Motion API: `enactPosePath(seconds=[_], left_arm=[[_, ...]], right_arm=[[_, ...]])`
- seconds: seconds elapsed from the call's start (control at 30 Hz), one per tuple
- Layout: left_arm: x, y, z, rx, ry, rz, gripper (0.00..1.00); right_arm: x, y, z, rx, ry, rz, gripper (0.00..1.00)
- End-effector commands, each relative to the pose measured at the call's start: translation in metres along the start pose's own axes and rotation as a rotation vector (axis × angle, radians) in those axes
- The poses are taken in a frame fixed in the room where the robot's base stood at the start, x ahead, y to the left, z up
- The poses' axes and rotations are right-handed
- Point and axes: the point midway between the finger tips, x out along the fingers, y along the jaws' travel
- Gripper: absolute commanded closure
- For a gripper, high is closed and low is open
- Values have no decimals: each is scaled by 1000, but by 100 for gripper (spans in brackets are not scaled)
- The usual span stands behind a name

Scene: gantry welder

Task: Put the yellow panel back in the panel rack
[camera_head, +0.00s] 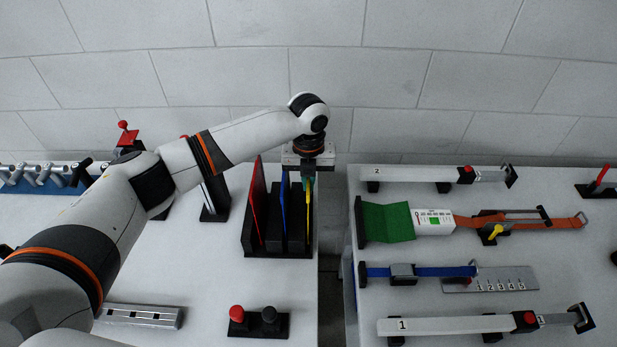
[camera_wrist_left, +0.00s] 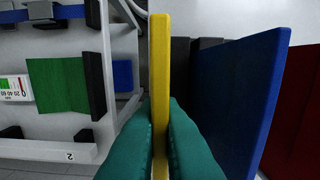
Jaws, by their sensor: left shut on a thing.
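The yellow panel (camera_head: 309,204) stands upright, seen edge-on, at the right end of the black panel rack (camera_head: 278,254) in the head view. In the left wrist view the yellow panel (camera_wrist_left: 160,60) runs between the two teal fingers. My left gripper (camera_head: 309,180) is above the rack's right side, shut on the yellow panel's upper edge; its fingers (camera_wrist_left: 162,140) press on both faces in the left wrist view. A blue panel (camera_head: 283,205) and a red panel (camera_head: 258,205) stand in the rack to the left. Whether the yellow panel's lower edge is fully seated is hidden. My right gripper is not in view.
A gap separates the left table (camera_head: 210,285) from the right table (camera_head: 350,290), close to the rack's right side. A block with red and black knobs (camera_head: 258,322) sits in front. A dark stand with a white panel (camera_head: 215,200) is left of the rack.

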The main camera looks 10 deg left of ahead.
Motion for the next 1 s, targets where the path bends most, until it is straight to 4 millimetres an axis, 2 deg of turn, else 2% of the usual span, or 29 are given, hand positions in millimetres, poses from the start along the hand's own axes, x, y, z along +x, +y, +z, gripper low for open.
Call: enactPosePath(seconds=[0.17,0.2,0.3,0.33,0.67,0.83,1.0], left_arm=[[8,0,0,0,0,0,100],[6,0,0,1,0,0,87],[6,0,0,1,0,0,70],[6,0,0,1,0,0,68],[3,0,0,0,1,1,68],[-19,1,-1,2,4,3,68],[-56,1,-1,2,5,3,68]], right_arm=[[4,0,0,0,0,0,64],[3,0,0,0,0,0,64],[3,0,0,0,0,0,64],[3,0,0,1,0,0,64],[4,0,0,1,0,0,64],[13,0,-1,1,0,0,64],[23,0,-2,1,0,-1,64]])
